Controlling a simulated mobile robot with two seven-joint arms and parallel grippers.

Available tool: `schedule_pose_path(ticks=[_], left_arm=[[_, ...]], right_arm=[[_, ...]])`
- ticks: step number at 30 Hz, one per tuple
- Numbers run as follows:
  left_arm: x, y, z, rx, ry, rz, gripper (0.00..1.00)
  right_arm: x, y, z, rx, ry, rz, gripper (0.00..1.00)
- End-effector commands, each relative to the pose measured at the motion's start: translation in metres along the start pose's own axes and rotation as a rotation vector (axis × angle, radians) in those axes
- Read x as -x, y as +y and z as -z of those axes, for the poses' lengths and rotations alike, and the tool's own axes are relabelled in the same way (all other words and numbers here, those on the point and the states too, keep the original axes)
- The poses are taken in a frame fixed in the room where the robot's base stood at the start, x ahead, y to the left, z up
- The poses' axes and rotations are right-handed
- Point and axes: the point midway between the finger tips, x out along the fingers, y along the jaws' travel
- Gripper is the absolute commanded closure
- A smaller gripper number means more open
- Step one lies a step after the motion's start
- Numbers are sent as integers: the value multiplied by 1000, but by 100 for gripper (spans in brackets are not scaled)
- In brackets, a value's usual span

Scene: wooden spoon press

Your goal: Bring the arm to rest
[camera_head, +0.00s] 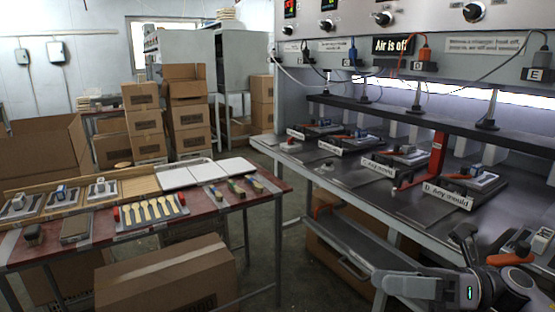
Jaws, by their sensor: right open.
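My right gripper (425,258) is at the bottom right, in front of the press bench (335,190). Its jaws are apart and I see nothing between them. Part of my right arm (515,285) shows behind it, cut off by the picture's edge. My left gripper and left arm are not in the picture.
The press bench carries several labelled mould stations, such as the one with the "D. dry mould" sign (447,195). A red table (100,245) at left holds wooden spoons (150,212) and white trays (178,177). Cardboard boxes (170,280) stand below and behind it.

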Motion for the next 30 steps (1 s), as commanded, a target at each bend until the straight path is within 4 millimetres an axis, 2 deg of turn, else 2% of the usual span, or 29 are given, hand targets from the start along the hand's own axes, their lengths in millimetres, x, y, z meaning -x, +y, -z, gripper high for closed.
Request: schedule_pose_path(ticks=[1, 5, 8, 11, 14, 17, 21, 24, 27, 30], left_arm=[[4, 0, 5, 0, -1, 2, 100], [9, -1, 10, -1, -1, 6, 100], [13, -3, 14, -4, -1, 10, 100], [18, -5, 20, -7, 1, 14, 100], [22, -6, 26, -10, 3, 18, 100], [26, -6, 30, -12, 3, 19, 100], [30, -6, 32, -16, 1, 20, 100], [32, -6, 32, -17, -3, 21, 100], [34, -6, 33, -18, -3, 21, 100], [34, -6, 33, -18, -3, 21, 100]], right_arm=[[-10, -1, 3, -126, -106, -7, 49], [-20, -14, 12, -474, -390, 4, 49], [-17, -30, 27, -760, -605, 24, 49], [-7, -47, 54, -1058, -821, 54, 49], [6, -60, 94, -1363, -1038, 93, 49], [20, -66, 146, -1662, -1256, 142, 49], [35, -58, 221, -2018, -1530, 212, 49], [40, -46, 261, -2192, -1673, 255, 49], [42, -36, 286, -2293, -1761, 285, 49], [43, -32, 297, -2336, -1800, 297, 49]])
